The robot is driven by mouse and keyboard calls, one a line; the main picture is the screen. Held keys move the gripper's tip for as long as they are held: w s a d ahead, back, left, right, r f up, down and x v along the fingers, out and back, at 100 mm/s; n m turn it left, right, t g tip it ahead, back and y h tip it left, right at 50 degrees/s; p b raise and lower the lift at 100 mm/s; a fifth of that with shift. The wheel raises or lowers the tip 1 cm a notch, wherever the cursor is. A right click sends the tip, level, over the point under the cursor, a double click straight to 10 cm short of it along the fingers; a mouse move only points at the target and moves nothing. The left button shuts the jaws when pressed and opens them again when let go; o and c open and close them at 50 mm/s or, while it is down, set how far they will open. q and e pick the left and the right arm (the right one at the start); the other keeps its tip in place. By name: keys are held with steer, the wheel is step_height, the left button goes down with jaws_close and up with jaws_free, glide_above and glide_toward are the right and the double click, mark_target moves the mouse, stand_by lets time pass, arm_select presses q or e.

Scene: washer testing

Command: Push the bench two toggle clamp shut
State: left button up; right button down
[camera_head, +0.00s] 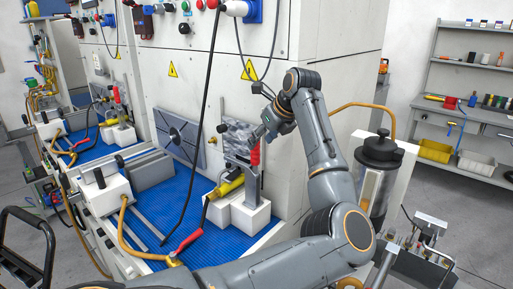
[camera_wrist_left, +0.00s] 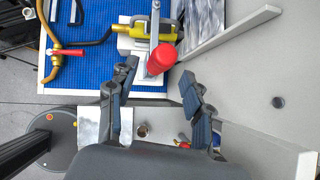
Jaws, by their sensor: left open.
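The toggle clamp's red handle (camera_head: 255,154) stands upright above a grey metal post (camera_head: 251,188) on a white block (camera_head: 250,217), at the right end of the blue bench mat. In the left wrist view the red handle (camera_wrist_left: 162,58) appears just beyond the fingertips, near the gap between them. My left gripper (camera_head: 268,124) is close to the handle, slightly above and to its right in the head view. In the left wrist view the left gripper (camera_wrist_left: 158,72) has its fingers apart with nothing held. Whether a finger touches the handle cannot be told. My right gripper does not show.
A yellow fitting (camera_head: 226,185) sits beside the clamp post, and a grey mottled plate (camera_head: 238,138) is behind it. A dark-lidded canister (camera_head: 379,150) stands right of my arm.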

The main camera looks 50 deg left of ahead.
arm_select(q)
steer(key=v, duration=0.6)
steer(key=shift+r, duration=0.15)
stand_by(0.3)
